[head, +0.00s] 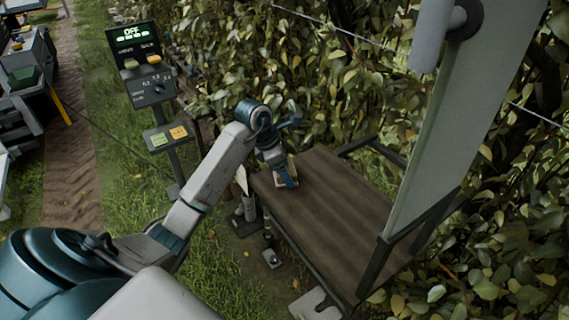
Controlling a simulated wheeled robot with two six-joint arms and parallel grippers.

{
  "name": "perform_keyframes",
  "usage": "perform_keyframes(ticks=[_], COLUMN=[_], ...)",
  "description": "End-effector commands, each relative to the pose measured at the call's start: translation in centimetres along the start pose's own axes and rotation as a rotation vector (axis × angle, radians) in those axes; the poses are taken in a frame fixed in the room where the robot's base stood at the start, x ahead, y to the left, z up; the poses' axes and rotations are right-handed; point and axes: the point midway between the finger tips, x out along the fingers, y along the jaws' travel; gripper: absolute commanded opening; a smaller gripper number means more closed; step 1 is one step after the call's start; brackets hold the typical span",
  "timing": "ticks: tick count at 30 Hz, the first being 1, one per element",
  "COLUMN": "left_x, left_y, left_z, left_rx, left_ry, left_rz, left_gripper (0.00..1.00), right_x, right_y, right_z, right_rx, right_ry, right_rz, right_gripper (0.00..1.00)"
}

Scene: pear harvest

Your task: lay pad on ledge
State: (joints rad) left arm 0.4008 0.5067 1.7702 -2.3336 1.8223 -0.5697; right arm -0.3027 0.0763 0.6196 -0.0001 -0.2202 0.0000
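My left arm reaches in from the lower left. Its gripper (287,174) points down at the far left corner of a brown slatted tabletop (335,215). A small pale piece (292,166), possibly the pad, shows right beside the fingers. It is too small to tell whether the fingers grip it. A small grey ledge (168,136) juts from the post below the control panel, left of the gripper. A yellow-green square (159,139) and an orange square (178,132) lie side by side on it. My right gripper is not in view.
The control panel (141,62) above the ledge reads OFF. A tall pale board (470,110) rises at the table's right side. Dense leafy hedge with wires stands behind. Most of the tabletop is bare. Grass and a dirt track (72,160) lie to the left.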

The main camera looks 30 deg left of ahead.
Motion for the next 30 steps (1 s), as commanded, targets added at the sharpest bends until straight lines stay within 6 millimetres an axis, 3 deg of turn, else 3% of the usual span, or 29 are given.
perform_keyframes(ticks=[7, 8, 10, 11, 21, 30], left_x=[0.4, 0.2, 0.2, 0.2, -0.5, -6.4], left_y=[0.0, 0.0, 0.0, 0.0, 0.1, 0.1], left_z=[-0.1, -0.1, -0.1, -0.1, 0.0, -0.1], left_rx=[0.0, 0.0, 0.0, 0.0, 0.0, 0.002], left_ry=[0.0, 0.0, 0.0, 0.0, -0.001, -0.001], left_rz=[0.0, 0.0, 0.0, 0.0, 0.004, 0.007], left_gripper=[0.56, 0.85, 0.98, 1.0, 1.0, 1.0], right_x=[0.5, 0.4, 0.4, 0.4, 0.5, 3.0], right_y=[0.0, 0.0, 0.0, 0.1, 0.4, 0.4], right_z=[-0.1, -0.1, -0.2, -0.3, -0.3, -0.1], right_rx=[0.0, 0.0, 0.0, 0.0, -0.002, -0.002], right_ry=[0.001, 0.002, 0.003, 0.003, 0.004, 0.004], right_rz=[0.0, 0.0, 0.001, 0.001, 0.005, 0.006], right_gripper=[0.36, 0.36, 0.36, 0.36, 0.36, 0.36])
